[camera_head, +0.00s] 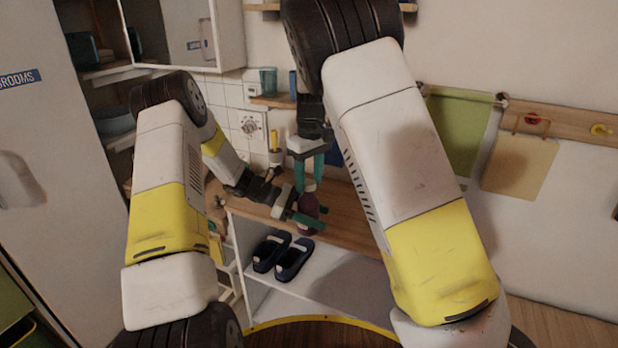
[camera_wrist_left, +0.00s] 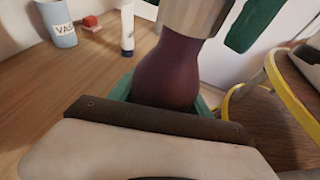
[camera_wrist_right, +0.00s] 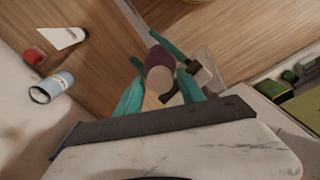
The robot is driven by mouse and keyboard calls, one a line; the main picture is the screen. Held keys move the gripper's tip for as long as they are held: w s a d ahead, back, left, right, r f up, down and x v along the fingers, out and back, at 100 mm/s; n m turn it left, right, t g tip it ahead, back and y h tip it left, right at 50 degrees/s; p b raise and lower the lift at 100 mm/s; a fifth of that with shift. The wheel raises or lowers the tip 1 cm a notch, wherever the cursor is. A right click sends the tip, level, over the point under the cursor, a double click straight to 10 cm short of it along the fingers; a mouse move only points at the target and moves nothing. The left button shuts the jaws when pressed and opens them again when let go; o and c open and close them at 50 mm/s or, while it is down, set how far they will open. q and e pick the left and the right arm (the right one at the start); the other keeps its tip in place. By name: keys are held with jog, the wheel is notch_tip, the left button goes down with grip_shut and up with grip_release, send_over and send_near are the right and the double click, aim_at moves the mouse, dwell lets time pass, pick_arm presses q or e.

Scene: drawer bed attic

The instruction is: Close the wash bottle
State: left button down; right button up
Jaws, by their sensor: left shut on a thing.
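The wash bottle is a rounded, dark maroon bottle (camera_wrist_left: 168,72) with a pale beige top (camera_wrist_left: 192,14). It also shows small in the head view (camera_head: 310,204), above the wooden bench. My left gripper (camera_head: 306,214) is shut around the bottle's body from the side; its teal fingers are partly hidden behind the bottle in the left wrist view. My right gripper (camera_wrist_right: 160,94) points down over the bottle. Its teal fingers are apart, one on each side of the beige top, with gaps showing. I cannot tell whether the beige part is seated fully on the neck.
On the wooden bench (camera_wrist_left: 30,85) stand a blue lettered cup (camera_wrist_left: 58,24), a small red item (camera_wrist_left: 91,22) and a white item (camera_wrist_left: 127,30). Dark shoes (camera_head: 293,260) sit on the shelf below. A white cabinet (camera_head: 45,130) stands left, and a green cloth (camera_head: 458,130) hangs right.

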grip_shut()
jog(key=m, duration=0.8)
jog(key=shift+o, duration=1.7)
grip_release()
jog(key=shift+r, duration=2.25)
jog(key=shift+c, duration=0.2)
